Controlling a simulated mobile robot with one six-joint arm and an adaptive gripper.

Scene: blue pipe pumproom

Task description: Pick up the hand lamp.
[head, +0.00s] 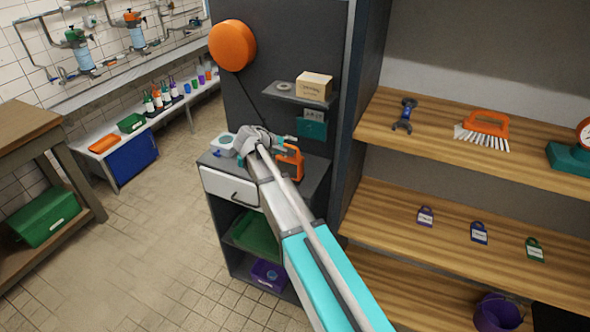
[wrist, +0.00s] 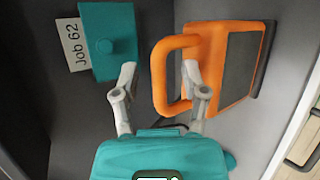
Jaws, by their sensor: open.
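The hand lamp (head: 291,163) is orange and stands on the grey cabinet top, partly hidden behind my arm in the head view. In the wrist view the lamp (wrist: 222,70) shows an orange body, a dark front panel and a looped handle towards the left. My gripper (wrist: 159,70) is open. Its left finger is left of the handle, and its right finger overlaps the handle opening, so the handle's outer bar appears between the fingers. I cannot tell whether either finger touches it.
A teal box (wrist: 108,40) with a "Job 62" label is close to my left finger. A small shelf (head: 290,97) with a cardboard box (head: 314,86) is above the cabinet top. A white container (head: 223,144) stands left. Wooden shelves (head: 400,144) rise at right.

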